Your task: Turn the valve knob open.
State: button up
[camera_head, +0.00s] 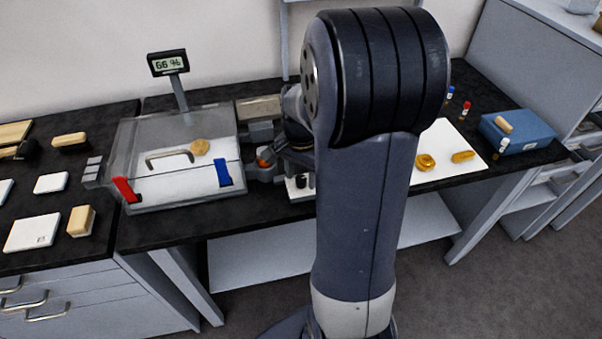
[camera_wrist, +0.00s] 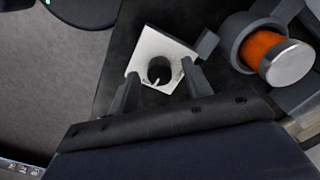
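The valve knob (camera_wrist: 159,70) is a dark round knob with a pale pointer mark. It sits on a white plate (camera_wrist: 150,45) in the wrist view. In the head view the knob (camera_head: 301,181) shows small and dark at the bench's front edge, partly beside my arm. My gripper (camera_wrist: 160,72) is open, with one finger on each side of the knob in the wrist view. Gaps show between the fingers and the knob, and I cannot tell whether they are down at its height. My arm hides much of the gripper in the head view.
An orange cylinder with a silver end (camera_wrist: 275,55) sits in a grey holder right of the plate. A clear box (camera_head: 180,155) with red and blue latches stands left of it. A white mat (camera_head: 445,150) with golden pieces and a blue box (camera_head: 518,132) lie right.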

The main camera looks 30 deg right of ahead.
aim_at(301, 178)
notch_tip(301, 178, up, 11)
dwell(0.7)
jog(key=shift+f, duration=0.15)
notch_tip(301, 178, down, 11)
jog(key=shift+r, duration=0.1)
dwell(0.3)
jog(key=shift+r, duration=0.1)
dwell(0.4)
